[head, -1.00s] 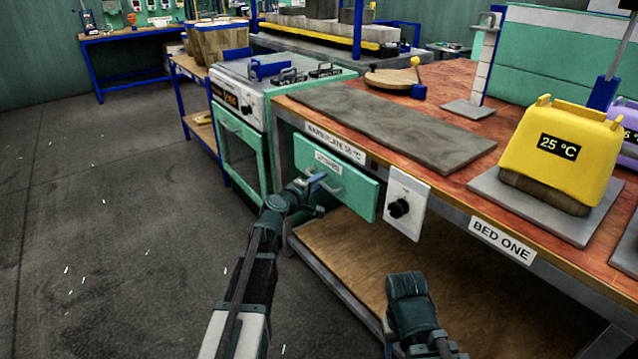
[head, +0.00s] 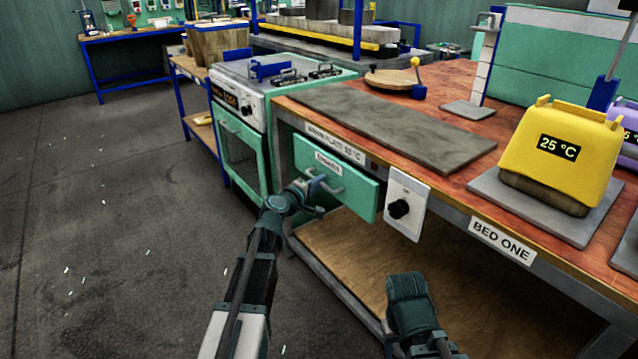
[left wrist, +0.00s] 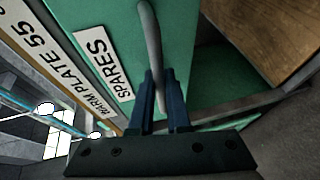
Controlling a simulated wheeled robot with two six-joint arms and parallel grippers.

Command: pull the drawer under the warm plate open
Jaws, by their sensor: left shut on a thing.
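The green drawer (head: 355,192), labelled SPARES, is under the grey warm plate (head: 395,120) at the table's left end. My left gripper (head: 304,190) is shut on the drawer's metal bar handle (head: 328,184). In the left wrist view the handle (left wrist: 152,40) runs between the fingers (left wrist: 160,100), with the SPARES label beside it. My right gripper (head: 408,288) is low in front of the table, apart from the drawer; its jaws are not clear.
A white knob panel (head: 405,204) is just right of the drawer. A green oven (head: 240,150) stands left of it. A wooden lower shelf (head: 450,295) lies below. A yellow 25 °C block (head: 565,150) sits on the table.

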